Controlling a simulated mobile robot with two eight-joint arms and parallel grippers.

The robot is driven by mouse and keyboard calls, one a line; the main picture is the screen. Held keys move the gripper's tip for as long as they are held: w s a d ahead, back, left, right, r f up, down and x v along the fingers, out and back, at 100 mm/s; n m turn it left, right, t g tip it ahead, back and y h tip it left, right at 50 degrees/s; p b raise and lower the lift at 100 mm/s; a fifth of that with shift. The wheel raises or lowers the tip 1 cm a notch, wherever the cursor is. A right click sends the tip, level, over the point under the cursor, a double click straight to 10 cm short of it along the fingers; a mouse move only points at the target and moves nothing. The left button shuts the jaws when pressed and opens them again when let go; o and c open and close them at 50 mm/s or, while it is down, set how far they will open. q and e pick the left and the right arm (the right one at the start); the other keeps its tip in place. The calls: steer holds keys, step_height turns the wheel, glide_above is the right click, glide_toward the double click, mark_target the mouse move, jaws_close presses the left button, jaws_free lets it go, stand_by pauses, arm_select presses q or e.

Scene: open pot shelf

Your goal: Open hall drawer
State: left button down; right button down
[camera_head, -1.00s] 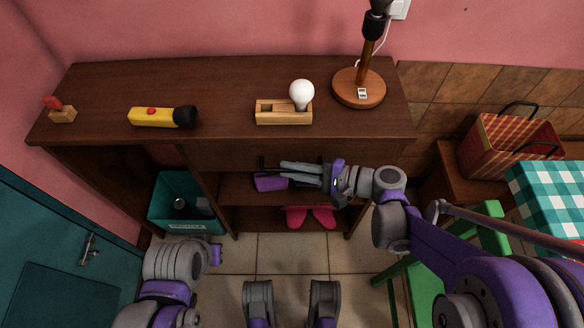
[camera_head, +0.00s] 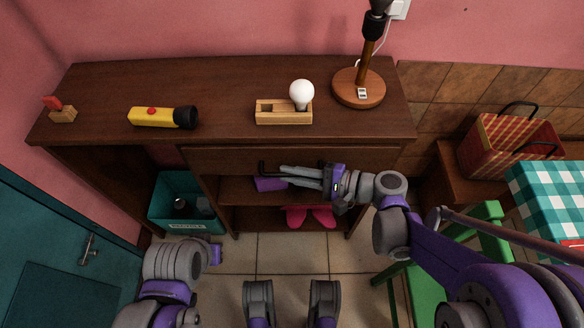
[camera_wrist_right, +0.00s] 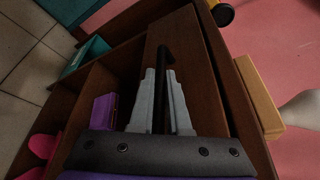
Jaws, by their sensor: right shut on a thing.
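The hall drawer (camera_head: 230,158) is the dark brown wooden front under the cabinet top. It stands slightly out from the cabinet. Its black bar handle (camera_head: 262,167) shows at the left of my right gripper (camera_head: 284,176). In the right wrist view the handle (camera_wrist_right: 164,58) runs between the two grey fingers of the gripper (camera_wrist_right: 161,85), which are shut on it. The drawer front (camera_wrist_right: 190,60) fills the middle there. My left arm is low at the left in the head view; its fingers cannot be made out.
On the cabinet top (camera_head: 220,85) are a yellow flashlight (camera_head: 160,117), a bulb in a wooden holder (camera_head: 284,112) and a lamp (camera_head: 358,88). Below are a purple box (camera_head: 268,185), pink shoes (camera_head: 310,217) and a teal bin (camera_head: 186,212). A green chair (camera_head: 425,285) stands right.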

steer(key=s+p, duration=0.1)
steer(key=s, duration=1.5)
steer(key=shift+s, duration=0.2)
steer(key=c, duration=0.9)
jaws_free()
steer(key=shift+d, duration=0.1)
steer(key=p+v, duration=0.1)
steer(key=v, duration=0.9)
steer(key=shift+s+d+r+p, duration=0.1)
steer(key=shift+s+d+p, duration=0.15)
steer(key=shift+p, duration=0.1)
